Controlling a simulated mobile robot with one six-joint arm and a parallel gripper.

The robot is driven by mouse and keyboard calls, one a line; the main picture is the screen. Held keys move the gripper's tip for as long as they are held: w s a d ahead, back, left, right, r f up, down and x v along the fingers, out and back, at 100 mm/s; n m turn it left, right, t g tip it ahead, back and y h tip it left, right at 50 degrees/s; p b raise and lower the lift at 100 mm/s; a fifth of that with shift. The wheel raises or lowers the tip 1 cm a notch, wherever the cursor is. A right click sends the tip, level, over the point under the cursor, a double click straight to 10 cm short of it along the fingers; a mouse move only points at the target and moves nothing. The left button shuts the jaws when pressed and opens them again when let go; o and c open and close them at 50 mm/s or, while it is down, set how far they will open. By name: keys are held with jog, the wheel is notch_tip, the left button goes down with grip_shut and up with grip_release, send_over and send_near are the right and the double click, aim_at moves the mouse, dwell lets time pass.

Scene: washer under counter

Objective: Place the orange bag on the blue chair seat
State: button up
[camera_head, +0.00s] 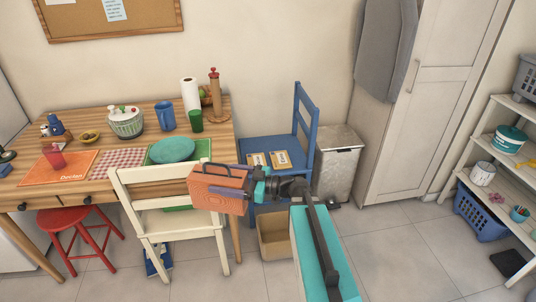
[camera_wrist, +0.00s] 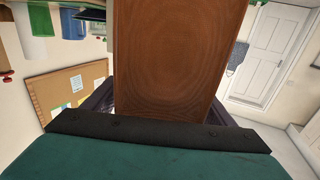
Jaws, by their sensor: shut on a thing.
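The orange bag (camera_head: 219,183), boxy with a dark handle on top, is held in the air in front of the white chair's back in the head view. My gripper (camera_head: 249,188) is shut on its right side. In the wrist view a brown-orange surface, likely the bag (camera_wrist: 180,60), fills the middle between the jaws (camera_wrist: 165,110). The blue chair (camera_head: 304,120) stands right of the table, its seat (camera_head: 245,148) facing up behind and right of the bag. Two small tan cards or packets (camera_head: 281,159) lie on that seat. Part of the seat is hidden by my arm.
The white chair (camera_head: 165,178) stands at the table (camera_head: 80,165), close to the bag. A grey bin (camera_head: 338,160) stands right of the blue chair. A red stool (camera_head: 75,222) is at left.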

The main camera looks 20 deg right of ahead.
jog(key=shift+d+f, duration=0.1)
notch_tip(320, 180, down, 10)
jog(key=b, duration=1.5)
jog(key=shift+f+b, duration=0.1)
jog(key=shift+b, duration=0.25)
jog(key=f+b, duration=0.2)
jog(key=b, duration=0.1)
jog(key=shift+r+b, duration=0.15)
jog(key=shift+b, duration=0.35)
